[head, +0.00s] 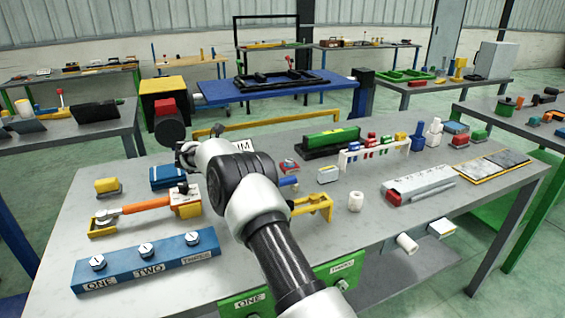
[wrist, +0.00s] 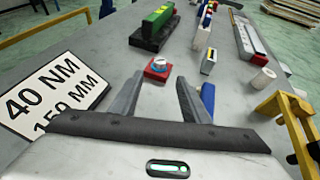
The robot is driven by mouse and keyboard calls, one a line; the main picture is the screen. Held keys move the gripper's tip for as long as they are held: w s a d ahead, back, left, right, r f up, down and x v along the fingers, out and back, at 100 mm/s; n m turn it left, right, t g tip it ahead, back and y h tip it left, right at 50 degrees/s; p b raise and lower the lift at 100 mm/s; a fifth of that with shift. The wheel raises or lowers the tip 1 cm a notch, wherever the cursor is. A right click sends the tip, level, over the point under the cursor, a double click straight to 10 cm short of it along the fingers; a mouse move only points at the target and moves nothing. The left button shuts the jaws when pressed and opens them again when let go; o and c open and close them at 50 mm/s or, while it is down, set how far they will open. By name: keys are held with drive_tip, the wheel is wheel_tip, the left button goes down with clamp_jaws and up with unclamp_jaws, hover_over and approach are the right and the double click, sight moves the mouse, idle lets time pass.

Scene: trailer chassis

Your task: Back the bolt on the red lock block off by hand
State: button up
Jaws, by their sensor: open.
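The red lock block (wrist: 158,73) sits on the grey table in the wrist view, with a round pale blue-and-white bolt head (wrist: 159,65) on top. It lies just beyond the fingertips, roughly centred between them. In the head view the red block (head: 289,166) is small, just right of my arm. My gripper (wrist: 159,80) is open, with two grey fingers apart and nothing between them. The block appears apart from both fingers. In the head view my arm hides most of the gripper.
A white sign (wrist: 52,92) reading 40 NM, 150 MM stands close left of my gripper. A blue part (wrist: 207,97) is just beyond the right finger. A yellow bracket (wrist: 287,112) stands to the right. A green-and-black block (wrist: 155,27) lies farther back.

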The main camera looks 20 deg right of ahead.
sight(289, 160)
drive_tip(key=x, duration=1)
drive_tip(key=shift+d+f, duration=0.1)
drive_tip(key=shift+d, duration=0.1)
drive_tip(key=c, duration=1.1)
drive_tip(key=shift+o, duration=0.2)
drive_tip(key=shift+w+b, duration=0.1)
drive_tip(key=shift+b, duration=0.2)
drive_tip(key=shift+d+r+n+t, duration=0.1)
drive_tip(key=shift+r+n+t, duration=0.1)
drive_tip(key=shift+n+t, duration=0.2)
drive_tip(key=shift+s+d+n+t+y+b, duration=0.1)
drive_tip(key=shift+s+n+t+y+b, duration=0.1)
drive_tip(key=shift+n+t+y+b, duration=0.4)
drive_tip(key=shift+s+n+t+y+b, duration=0.2)
drive_tip(key=shift+n+t+b, duration=0.45)
drive_tip(key=shift+b, duration=0.3)
